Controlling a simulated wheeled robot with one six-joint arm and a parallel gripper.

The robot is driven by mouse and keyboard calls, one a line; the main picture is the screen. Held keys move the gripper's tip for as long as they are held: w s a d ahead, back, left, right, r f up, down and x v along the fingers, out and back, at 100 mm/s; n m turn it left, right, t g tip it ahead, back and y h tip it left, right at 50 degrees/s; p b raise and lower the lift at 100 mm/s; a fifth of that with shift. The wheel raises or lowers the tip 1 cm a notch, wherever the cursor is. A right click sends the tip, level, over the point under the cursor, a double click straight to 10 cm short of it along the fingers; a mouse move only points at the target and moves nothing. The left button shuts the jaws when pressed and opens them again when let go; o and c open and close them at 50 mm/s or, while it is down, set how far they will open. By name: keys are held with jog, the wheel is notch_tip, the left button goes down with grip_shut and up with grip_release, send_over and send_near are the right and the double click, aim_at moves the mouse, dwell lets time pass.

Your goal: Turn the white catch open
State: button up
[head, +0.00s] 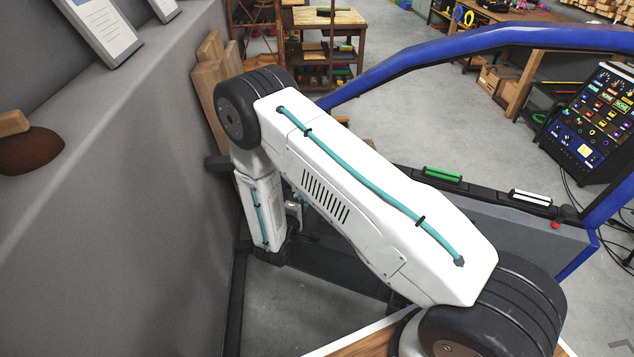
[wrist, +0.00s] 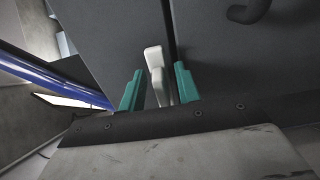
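The white catch (wrist: 153,58) is an upright pale lever on a dark grey panel, left of a dark vertical gap, in the wrist view. My gripper (wrist: 159,88) has two green fingertips, one on each side of the catch's lower part. The fingers stand apart, with a gap to the left finger and a narrower one to the right. I cannot tell whether either finger touches the catch. In the head view my arm covers the middle, and the catch cannot be made out for certain.
A blue door frame (head: 440,48) arches across the head view. The door's top edge carries a green strip (head: 442,174) and a white strip (head: 530,197). A grey wall (head: 120,200) stands close at left. A dark curved handle (wrist: 250,12) is at upper right in the wrist view.

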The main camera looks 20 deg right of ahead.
jog(key=n, duration=0.4)
jog(key=shift+r, duration=0.25)
jog(key=n, duration=0.3)
jog(key=shift+w+a+r+n, duration=0.1)
jog(key=shift+r+n, duration=0.05)
jog(key=shift+n, duration=0.25)
jog(key=n, duration=0.6)
jog(key=shift+w+a+r, duration=0.2)
jog(key=shift+s+a+n, duration=0.1)
jog(key=shift+a+n, duration=0.15)
jog(key=shift+n, duration=0.35)
jog(key=v, duration=0.7)
jog(key=s+d+r+m+g, duration=0.3)
jog(key=d+r+m+g, duration=0.1)
jog(key=r, duration=0.4)
jog(key=s+d+r+m+g, duration=0.2)
jog(key=d+r+m+g, duration=0.2)
jog(key=r, duration=0.5)
jog(key=s+d+r+m+g+h, duration=0.1)
jog(key=s+d+r+m+g, duration=0.2)
jog(key=r, duration=0.5)
jog(key=shift+s+d+r+m+g, duration=0.35)
jog(key=shift+d+g, duration=0.2)
jog(key=shift+g, duration=0.35)
jog(key=shift+f, duration=0.1)
